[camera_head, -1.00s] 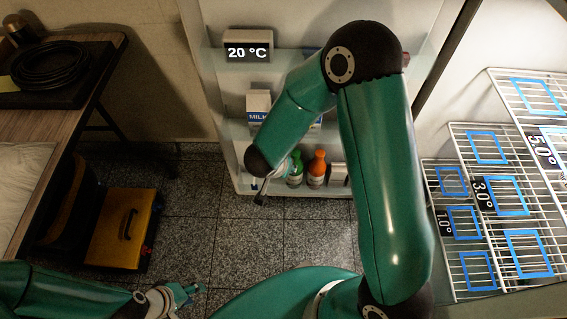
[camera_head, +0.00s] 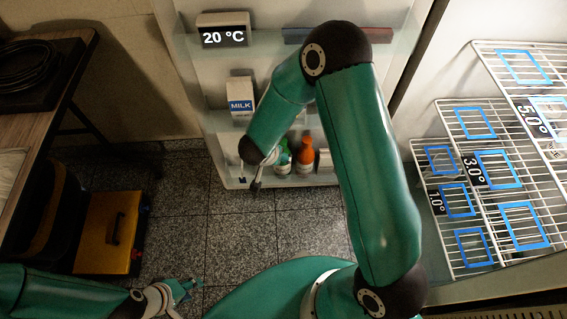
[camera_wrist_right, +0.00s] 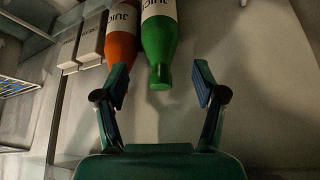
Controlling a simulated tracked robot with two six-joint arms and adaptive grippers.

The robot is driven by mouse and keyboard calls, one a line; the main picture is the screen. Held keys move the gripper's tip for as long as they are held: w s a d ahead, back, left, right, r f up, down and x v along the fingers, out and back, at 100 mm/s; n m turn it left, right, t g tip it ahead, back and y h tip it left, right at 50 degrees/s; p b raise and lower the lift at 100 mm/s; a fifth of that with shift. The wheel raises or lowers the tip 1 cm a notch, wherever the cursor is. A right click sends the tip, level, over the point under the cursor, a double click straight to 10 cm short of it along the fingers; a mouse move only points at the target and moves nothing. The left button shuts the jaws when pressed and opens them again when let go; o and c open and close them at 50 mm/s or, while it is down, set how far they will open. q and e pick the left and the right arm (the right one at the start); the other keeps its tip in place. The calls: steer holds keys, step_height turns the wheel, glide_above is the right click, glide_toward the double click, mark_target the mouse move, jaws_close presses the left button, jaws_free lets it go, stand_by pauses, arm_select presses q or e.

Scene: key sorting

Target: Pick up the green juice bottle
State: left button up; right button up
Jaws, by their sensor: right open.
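The green juice bottle (camera_head: 283,157) stands on the lowest shelf of the white cabinet, partly hidden by my right arm in the head view. In the right wrist view the green bottle (camera_wrist_right: 158,45) appears cap down, just beyond my fingertips and roughly between them. My right gripper (camera_wrist_right: 162,83) is open and empty, not touching the bottle. In the head view my right gripper (camera_head: 257,185) is small, in front of and left of the bottle. My left gripper (camera_head: 184,296) is low at bottom left over the floor; its fingers look spread and empty.
An orange bottle (camera_head: 306,158) stands close beside the green one; it also shows in the right wrist view (camera_wrist_right: 121,45). A milk carton (camera_head: 241,96) is on the shelf above. Wire racks (camera_head: 440,140) are at right, a yellow case (camera_head: 108,232) at left. The floor between is clear.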

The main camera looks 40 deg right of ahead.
steer(key=b+x, duration=0.3)
steer(key=x, duration=0.6)
steer(key=shift+w+d+f, duration=0.15)
steer(key=shift+d+f, duration=0.1)
steer(key=shift+d, duration=0.15)
steer(key=shift+c, duration=0.2)
jaws_close()
